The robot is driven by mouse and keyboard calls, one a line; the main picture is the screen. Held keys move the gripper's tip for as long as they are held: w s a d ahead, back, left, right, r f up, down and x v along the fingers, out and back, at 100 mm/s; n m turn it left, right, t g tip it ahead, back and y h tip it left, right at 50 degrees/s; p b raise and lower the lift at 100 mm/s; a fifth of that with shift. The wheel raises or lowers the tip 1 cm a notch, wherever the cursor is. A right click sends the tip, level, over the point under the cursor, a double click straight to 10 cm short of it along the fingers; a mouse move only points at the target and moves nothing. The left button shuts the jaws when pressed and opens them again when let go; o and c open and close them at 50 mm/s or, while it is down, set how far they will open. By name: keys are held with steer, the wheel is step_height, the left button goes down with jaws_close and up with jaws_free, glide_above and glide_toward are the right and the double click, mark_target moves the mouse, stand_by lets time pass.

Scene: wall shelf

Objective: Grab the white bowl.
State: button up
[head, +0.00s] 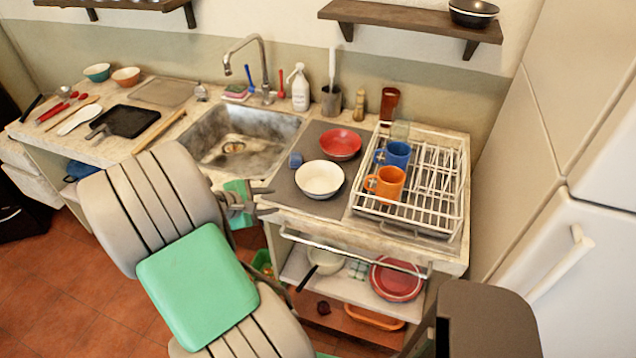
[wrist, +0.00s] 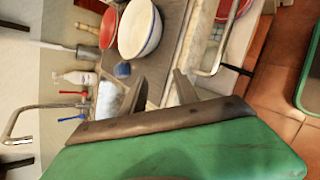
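The white bowl (head: 319,181) sits upright on the grey mat right of the sink. In the wrist view the white bowl (wrist: 138,30) is at the top, beyond my fingertips, and shows a thin dark rim. My gripper (head: 268,200) is left of the bowl, near the counter's front edge. In the wrist view the two fingers of my gripper (wrist: 160,90) stand apart with nothing between them. The gripper does not touch the bowl.
A red bowl (head: 341,144) stands behind the white one, and a small blue item (head: 295,160) lies to its left. A dish rack (head: 437,180) with orange (head: 385,182) and blue (head: 394,154) mugs is to the right. The sink (head: 240,143) lies left.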

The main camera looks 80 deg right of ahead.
mark_target(324, 193)
steer(key=s+d+n+g, duration=0.1)
steer(key=s, duration=0.2)
steer(key=s+d+n+g+h, duration=0.1)
steer(key=s+d, duration=0.1)
steer(key=s, duration=0.2)
steer(key=s+d+g, duration=0.1)
steer(key=s, duration=0.2)
steer(key=shift+s+d+n+g, duration=0.25)
steer(key=shift+d+n+g, duration=0.15)
steer(key=p+x, duration=0.1)
steer(key=x, duration=0.5)
steer(key=shift+s+d+r+p, duration=0.1)
steer(key=shift+d+p, duration=0.15)
steer(key=shift+p, duration=0.1)
steer(key=shift+s+d+f, duration=0.15)
steer(key=shift+d+f, duration=0.05)
steer(key=shift+d, duration=0.15)
steer(key=shift+c, duration=0.6)
steer(key=shift+a, duration=0.1)
jaws_close()
steer(key=shift+f, duration=0.1)
